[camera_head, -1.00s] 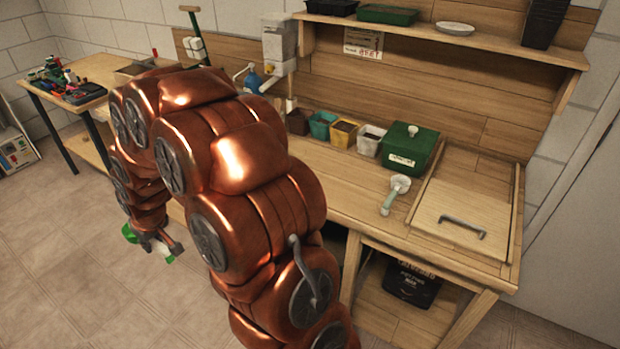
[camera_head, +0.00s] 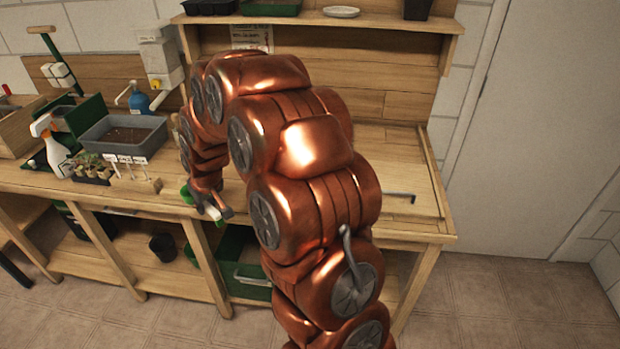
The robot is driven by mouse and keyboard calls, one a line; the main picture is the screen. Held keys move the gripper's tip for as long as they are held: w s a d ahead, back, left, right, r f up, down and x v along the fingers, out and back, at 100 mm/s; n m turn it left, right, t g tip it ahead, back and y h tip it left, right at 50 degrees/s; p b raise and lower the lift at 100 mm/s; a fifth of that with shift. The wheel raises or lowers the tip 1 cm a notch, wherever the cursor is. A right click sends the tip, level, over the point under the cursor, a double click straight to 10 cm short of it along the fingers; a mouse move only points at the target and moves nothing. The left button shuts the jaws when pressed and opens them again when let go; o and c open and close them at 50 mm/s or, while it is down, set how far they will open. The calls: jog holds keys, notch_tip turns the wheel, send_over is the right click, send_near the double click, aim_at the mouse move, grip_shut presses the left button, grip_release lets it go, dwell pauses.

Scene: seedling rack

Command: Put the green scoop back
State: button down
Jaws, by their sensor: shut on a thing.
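My gripper (camera_head: 208,208) hangs at the end of my copper arm, in front of the bench's front edge near the middle of the view. It is shut on the green scoop (camera_head: 187,194), which shows as small green parts beside the fingers. Much of the scoop is hidden by the gripper, so its tilt is hard to tell. The wooden bench (camera_head: 120,195) lies behind and around the gripper. My arm hides the middle of the bench top.
A grey tray of soil (camera_head: 122,136), a spray bottle (camera_head: 50,145), seedlings (camera_head: 88,168) and a label rack (camera_head: 135,178) stand on the left of the bench. A blue bottle (camera_head: 139,102) is behind. A shelf (camera_head: 330,20) runs above. A green crate (camera_head: 245,270) is below.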

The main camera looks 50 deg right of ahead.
jog(key=w+d+r+m+b, duration=0.1)
jog(key=d+r+b, duration=0.2)
jog(key=d, duration=0.6)
jog(key=w+d+r+b, duration=0.15)
jog(key=d+b, duration=0.25)
jog(key=d, duration=0.5)
jog(key=w+d+r+m+b, duration=0.1)
jog(key=d+r+b, duration=0.2)
jog(key=d, duration=0.6)
jog(key=s+d+r+b, duration=0.3)
jog(key=s+d, duration=0.3)
jog(key=d, duration=0.1)
jog(key=shift+h, duration=0.3)
notch_tip(320, 180, down, 17)
jog(key=shift+w+a+f+p, duration=0.15)
jog(key=shift+p, duration=0.7)
jog(key=shift+f, duration=0.2)
jog(key=c, duration=1)
grip_release()
jog(key=shift+c, duration=0.2)
jog(key=shift+r, duration=0.15)
